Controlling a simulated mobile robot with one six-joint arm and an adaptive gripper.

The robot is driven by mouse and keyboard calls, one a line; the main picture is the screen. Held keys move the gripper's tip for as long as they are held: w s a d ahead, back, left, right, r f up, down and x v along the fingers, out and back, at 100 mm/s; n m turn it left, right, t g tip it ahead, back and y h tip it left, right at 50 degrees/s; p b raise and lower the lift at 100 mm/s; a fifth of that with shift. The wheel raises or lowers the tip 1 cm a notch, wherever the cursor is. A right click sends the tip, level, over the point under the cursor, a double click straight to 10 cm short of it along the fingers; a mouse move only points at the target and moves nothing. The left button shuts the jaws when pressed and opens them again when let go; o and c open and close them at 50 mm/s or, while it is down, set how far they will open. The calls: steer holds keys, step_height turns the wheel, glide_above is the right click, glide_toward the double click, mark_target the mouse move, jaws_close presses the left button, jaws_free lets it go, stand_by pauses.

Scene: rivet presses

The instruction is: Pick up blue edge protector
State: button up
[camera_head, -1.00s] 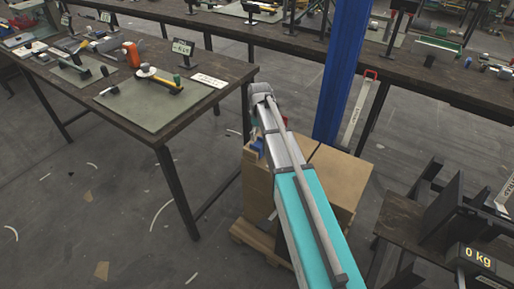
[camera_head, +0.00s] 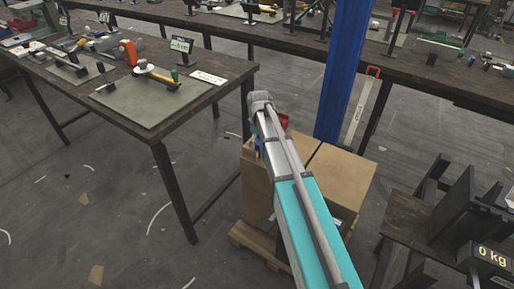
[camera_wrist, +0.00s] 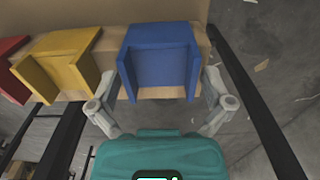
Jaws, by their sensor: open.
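The blue edge protector (camera_wrist: 160,57) sits on the edge of a cardboard box (camera_wrist: 110,14) in the wrist view, right of the yellow and red ones. My gripper (camera_wrist: 160,102) is open, with one finger at each side of the blue protector's near end. I cannot tell whether the fingers touch it. In the head view my arm hides most of the protectors, and a small bit of blue (camera_head: 258,146) shows beside the arm.
A yellow edge protector (camera_wrist: 62,62) and a red one (camera_wrist: 12,70) sit left of the blue one. In the head view, the cardboard boxes (camera_head: 335,180) stand on a pallet (camera_head: 255,243). A workbench (camera_head: 150,120) stands left and a blue post (camera_head: 343,75) behind.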

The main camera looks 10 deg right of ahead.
stand_by(0.5)
steer(key=c, duration=0.9)
steer(key=shift+r, duration=0.2)
step_height(320, 180, up, 10)
steer(key=p, duration=1)
steer(key=shift+f, duration=0.15)
stand_by(0.4)
